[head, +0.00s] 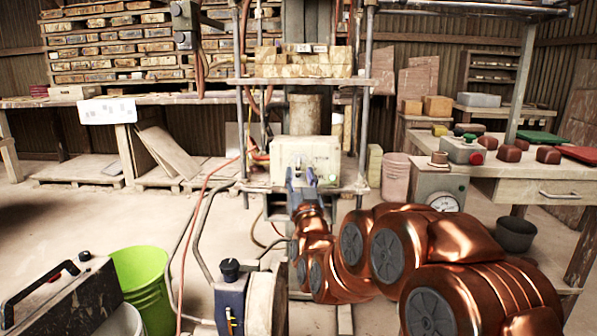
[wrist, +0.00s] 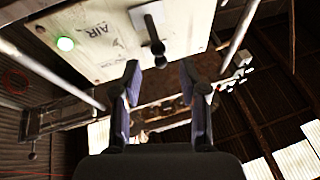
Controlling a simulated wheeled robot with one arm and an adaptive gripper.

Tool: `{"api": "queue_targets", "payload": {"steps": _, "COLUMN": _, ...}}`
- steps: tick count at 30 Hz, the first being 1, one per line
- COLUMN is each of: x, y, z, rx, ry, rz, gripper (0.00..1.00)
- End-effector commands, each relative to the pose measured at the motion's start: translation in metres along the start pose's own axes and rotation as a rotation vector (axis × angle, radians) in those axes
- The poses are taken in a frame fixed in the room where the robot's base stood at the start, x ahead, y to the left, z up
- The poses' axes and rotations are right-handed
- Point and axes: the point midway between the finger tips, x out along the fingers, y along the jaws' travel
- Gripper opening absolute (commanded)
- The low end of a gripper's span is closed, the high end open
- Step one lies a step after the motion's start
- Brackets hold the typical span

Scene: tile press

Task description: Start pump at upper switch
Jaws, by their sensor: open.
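My gripper (head: 303,180) is in front of the cream control box (head: 318,153) on the press. In the wrist view my gripper (wrist: 160,75) is open and empty, its two fingers apart. The box's cream panel (wrist: 105,35) fills the top of that view, tilted, with the letters AIR on it. A dark lever (wrist: 154,35) with a rounded end sticks out of the panel, in line with the gap between the fingertips. A pale green round light or button (wrist: 65,44) sits to its left. I cannot tell which control is the pump's upper switch, nor whether the fingers touch the lever.
A grey box with red and green buttons (head: 463,150) stands on the right bench. Another grey box (head: 185,22) hangs at upper left. Press posts (head: 364,100) flank the cream box. Hoses (head: 205,205) and a green bucket (head: 142,285) are at left.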

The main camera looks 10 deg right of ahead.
Motion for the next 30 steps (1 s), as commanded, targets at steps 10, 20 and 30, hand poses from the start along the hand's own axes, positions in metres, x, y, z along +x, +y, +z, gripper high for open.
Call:
{"api": "queue_targets", "payload": {"steps": 10, "x": 0.032, "y": 0.0, "z": 0.001, "rx": 0.0, "ry": 0.001, "rz": 0.0, "gripper": 0.43}}
{"api": "queue_targets", "payload": {"steps": 20, "x": 0.035, "y": 0.0, "z": 0.0, "rx": 0.0, "ry": 0.0, "rz": 0.0, "gripper": 0.43}}
{"api": "queue_targets", "payload": {"steps": 30, "x": 0.035, "y": 0.0, "z": 0.0, "rx": 0.0, "ry": 0.0, "rz": 0.0, "gripper": 0.09}}
